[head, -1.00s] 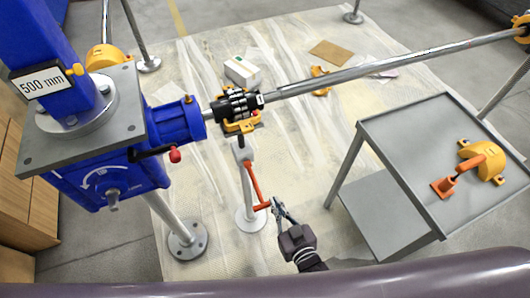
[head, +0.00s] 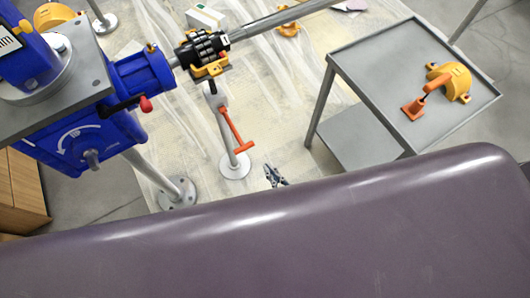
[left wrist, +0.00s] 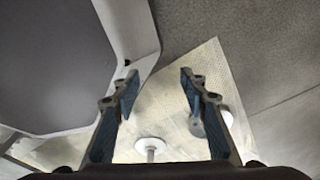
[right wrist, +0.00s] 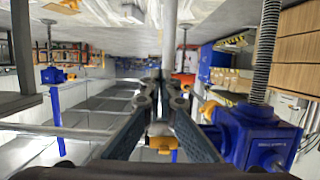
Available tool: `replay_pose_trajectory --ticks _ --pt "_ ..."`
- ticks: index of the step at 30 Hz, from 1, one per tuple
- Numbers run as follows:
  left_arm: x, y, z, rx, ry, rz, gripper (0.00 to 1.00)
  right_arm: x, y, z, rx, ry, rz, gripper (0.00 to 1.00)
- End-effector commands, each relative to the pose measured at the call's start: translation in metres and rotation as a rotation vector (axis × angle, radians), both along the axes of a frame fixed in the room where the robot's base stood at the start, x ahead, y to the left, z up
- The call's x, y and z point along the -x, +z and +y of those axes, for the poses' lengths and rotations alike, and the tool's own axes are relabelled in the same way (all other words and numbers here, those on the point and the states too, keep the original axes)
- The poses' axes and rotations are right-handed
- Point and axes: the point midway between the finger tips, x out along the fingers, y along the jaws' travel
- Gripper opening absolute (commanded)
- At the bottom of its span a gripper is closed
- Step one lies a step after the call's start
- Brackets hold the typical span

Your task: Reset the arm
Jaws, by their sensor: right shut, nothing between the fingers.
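My right gripper (head: 275,176) shows only at its fingertips in the head view, just above the edge of a broad purple-grey surface that hides the rest of it. It is shut and empty, to the lower right of an orange-red handle (head: 232,131) on a support stand, and apart from it. In the right wrist view its two fingers (right wrist: 162,92) come close together, with no held object visible. My left gripper (left wrist: 158,78) shows only in the left wrist view. Its fingers are wide apart with nothing between them, above the floor.
A blue screw jack (head: 75,125) stands at the left, with a black coupling (head: 203,48) and a shaft (head: 282,17). A grey cart (head: 345,75) at the right carries a yellow guard (head: 452,78) and an orange part (head: 414,108). Open floor (head: 280,110) lies between stand and cart.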

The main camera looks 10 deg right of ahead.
Motion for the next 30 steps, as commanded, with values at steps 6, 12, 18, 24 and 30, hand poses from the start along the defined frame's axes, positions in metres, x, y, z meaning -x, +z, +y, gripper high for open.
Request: replay_pose_trajectory --ticks 6,12,18,24,30 --pt "0.006 -0.001 0.000 -0.001 0.000 0.008 0.40 0.003 -0.002 -0.001 0.000 0.000 0.000 0.00" --pt "0.012 -0.002 0.001 -0.001 0.000 0.016 0.40 0.009 -0.024 -0.006 0.017 -0.004 0.056 0.00" --pt "0.014 -0.002 0.001 -0.001 0.000 0.019 0.40 0.060 -0.131 -0.037 0.106 -0.026 0.355 0.00" --pt "0.014 -0.002 0.001 -0.001 0.000 0.019 0.40 0.157 -0.235 -0.088 0.219 -0.060 0.741 0.00" --pt "0.014 -0.002 0.001 -0.001 0.000 0.019 0.40 0.248 -0.283 -0.130 0.296 -0.090 1.037 0.00"
